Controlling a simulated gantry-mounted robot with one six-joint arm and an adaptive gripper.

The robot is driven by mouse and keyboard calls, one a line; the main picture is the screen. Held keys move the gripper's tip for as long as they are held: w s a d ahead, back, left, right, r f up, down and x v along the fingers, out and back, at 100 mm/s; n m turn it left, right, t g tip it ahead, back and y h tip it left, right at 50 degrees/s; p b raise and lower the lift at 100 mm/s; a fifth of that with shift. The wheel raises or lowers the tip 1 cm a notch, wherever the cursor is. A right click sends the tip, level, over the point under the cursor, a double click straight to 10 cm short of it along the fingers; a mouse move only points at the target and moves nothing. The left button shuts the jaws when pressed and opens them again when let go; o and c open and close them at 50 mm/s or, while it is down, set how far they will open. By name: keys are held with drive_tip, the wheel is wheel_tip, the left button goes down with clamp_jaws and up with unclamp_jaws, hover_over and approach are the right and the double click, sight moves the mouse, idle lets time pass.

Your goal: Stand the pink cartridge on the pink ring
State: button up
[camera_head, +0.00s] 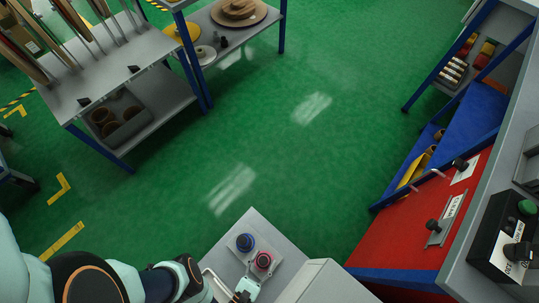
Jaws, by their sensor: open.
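A small pinkish-red round piece with a dark centre (263,261) is on the light grey ledge (255,220) at the bottom middle. I cannot tell whether it is the pink ring alone or the pink cartridge standing on it. A dark blue round piece (245,242) is on the same ledge, up and left of it. My gripper (238,290) is at the bottom edge, just below and left of the pinkish-red piece, partly cut off by the frame. It is open, and nothing shows between its fingers. My teal and black arm comes in from the lower left.
A grey box-like surface (328,284) rises right of the ledge. A red panel (420,225) with black knobs and a control box with a green button (527,207) are at the right. Shelved benches (130,70) stand at the upper left. The green floor (300,140) between is clear.

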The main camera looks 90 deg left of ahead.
drive_tip(key=shift+r, duration=0.1)
drive_tip(key=shift+s+d, duration=0.1)
drive_tip(key=shift+d, duration=0.25)
drive_tip(key=p+v, duration=0.1)
drive_tip(key=v, duration=1)
drive_tip(key=shift+s, duration=0.2)
drive_tip(key=shift+d, duration=0.1)
drive_tip(key=o, duration=0.8)
drive_tip(key=shift+o, duration=0.2)
drive_tip(key=shift+p, duration=0.3)
